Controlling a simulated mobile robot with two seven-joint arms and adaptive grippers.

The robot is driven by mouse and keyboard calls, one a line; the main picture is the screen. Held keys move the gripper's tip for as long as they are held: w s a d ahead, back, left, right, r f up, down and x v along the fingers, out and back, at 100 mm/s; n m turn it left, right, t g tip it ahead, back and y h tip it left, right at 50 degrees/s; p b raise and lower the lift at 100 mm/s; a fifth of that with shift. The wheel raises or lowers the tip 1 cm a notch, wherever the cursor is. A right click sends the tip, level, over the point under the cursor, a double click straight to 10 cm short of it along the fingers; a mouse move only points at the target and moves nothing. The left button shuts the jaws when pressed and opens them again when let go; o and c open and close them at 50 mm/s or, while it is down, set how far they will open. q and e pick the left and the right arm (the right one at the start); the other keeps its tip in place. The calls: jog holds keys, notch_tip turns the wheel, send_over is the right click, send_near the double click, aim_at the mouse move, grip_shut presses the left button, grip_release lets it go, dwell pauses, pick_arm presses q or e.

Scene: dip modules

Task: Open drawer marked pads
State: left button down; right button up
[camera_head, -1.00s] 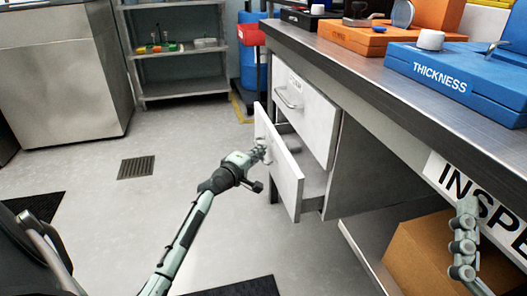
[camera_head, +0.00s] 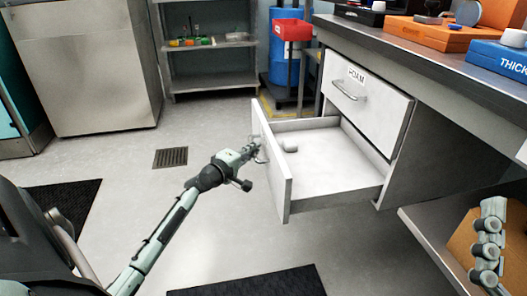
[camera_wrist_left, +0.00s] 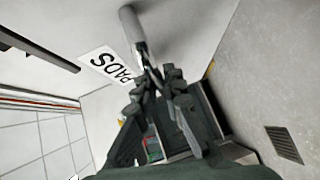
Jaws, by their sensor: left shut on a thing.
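The drawer marked PADS is the lower one under the bench; its white front (camera_head: 276,180) stands well out from the cabinet, and its inside shows. The PADS label (camera_wrist_left: 108,66) shows in the left wrist view, beside the metal bar handle (camera_wrist_left: 131,24). My left gripper (camera_head: 257,152) is shut on this handle, at the outer face of the front; its fingers show in the left wrist view (camera_wrist_left: 158,78). A small pale roll-like thing (camera_head: 289,146) lies inside the drawer.
The drawer marked FOAM (camera_head: 365,100) above is closed. The workbench (camera_head: 420,52) bears orange and blue cases. A cardboard box (camera_head: 462,240) sits on the low shelf at right. A red bin (camera_head: 292,30) and a metal rack (camera_head: 208,62) stand behind. The floor around the drawer is clear.

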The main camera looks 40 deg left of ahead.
pick_arm(q)
jog(key=shift+s+a+b, duration=0.3)
jog(key=shift+s+a, duration=0.65)
jog(key=shift+s, duration=0.25)
pick_arm(e)
jog(key=shift+s+d+r+t, duration=0.4)
jog(key=shift+s+r+t, duration=0.25)
jog(key=shift+r+t, duration=0.1)
pick_arm(q)
jog(key=c, duration=1.6)
grip_release()
jog(key=s+d+r, duration=0.1)
jog(key=s, duration=1)
jog(key=shift+s+r, duration=0.4)
